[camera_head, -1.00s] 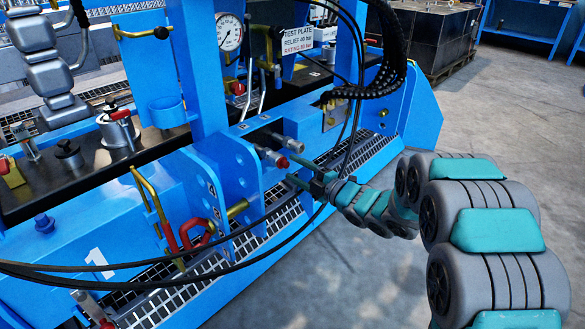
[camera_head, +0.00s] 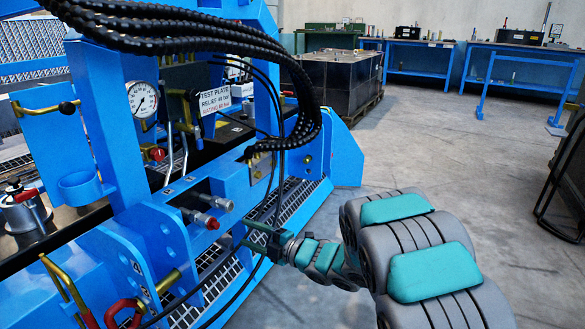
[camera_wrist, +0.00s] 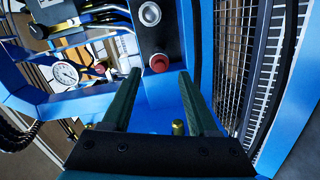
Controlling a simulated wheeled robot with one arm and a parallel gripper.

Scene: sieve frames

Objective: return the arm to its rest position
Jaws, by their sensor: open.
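My arm reaches from the lower right of the head view toward the blue machine (camera_head: 120,215), its grey and teal links bent. My gripper (camera_head: 238,238) is beside the machine's front face, just below two silver couplings, one with a red cap (camera_head: 212,223). In the wrist view my gripper (camera_wrist: 155,105) has its two dark green fingers apart with nothing between them. The red cap (camera_wrist: 159,63) shows beyond the fingertips there. Black hoses (camera_head: 268,190) hang close by the gripper; I cannot tell whether they touch it.
A pressure gauge (camera_head: 143,99) and a test plate sign (camera_head: 215,98) are on the machine. A red hook (camera_head: 122,312) is at lower left. A dark crate (camera_head: 338,80) on a pallet and blue benches (camera_head: 420,62) stand behind. The concrete floor (camera_head: 440,150) at right is open.

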